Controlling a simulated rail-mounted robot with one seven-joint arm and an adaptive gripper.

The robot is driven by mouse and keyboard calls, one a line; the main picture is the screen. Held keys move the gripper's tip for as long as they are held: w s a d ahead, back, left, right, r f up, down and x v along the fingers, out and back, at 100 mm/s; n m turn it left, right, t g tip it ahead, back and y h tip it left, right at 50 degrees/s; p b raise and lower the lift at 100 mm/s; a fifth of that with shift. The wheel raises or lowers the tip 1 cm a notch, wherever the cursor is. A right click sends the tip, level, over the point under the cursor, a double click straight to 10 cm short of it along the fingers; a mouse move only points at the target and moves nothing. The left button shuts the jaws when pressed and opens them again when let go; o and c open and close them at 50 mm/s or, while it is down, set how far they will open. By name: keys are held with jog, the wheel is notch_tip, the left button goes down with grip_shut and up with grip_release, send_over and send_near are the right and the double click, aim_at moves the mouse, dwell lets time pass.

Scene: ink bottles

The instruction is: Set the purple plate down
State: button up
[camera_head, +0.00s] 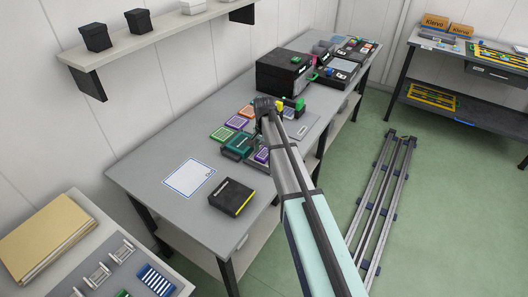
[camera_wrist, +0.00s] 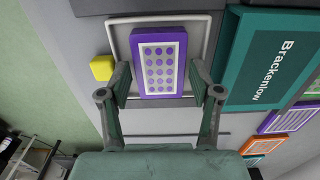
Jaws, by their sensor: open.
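The purple plate (camera_wrist: 159,62), with a white face and rows of purple dots, lies flat within a light metal frame (camera_wrist: 207,32) in the wrist view. In the head view a purple plate (camera_head: 262,155) shows beside the teal box, partly hidden by my arm. My gripper (camera_wrist: 160,80) is open, with one finger on each side of the plate. Whether the fingers touch its sides cannot be told. In the head view my arm hides the fingers.
The teal Brackenlow box (camera_wrist: 270,60) stands close on the plate's right in the wrist view, and a yellow block (camera_wrist: 102,67) on its left. Orange (camera_wrist: 286,120) and other coloured plates lie nearby. The grey bench (camera_head: 150,170) is clear around the white sheet (camera_head: 189,178); a black box (camera_head: 231,196) stands beside it.

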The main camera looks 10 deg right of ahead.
aim_at(264, 153)
notch_tip(264, 153, up, 12)
jog(key=b, duration=0.3)
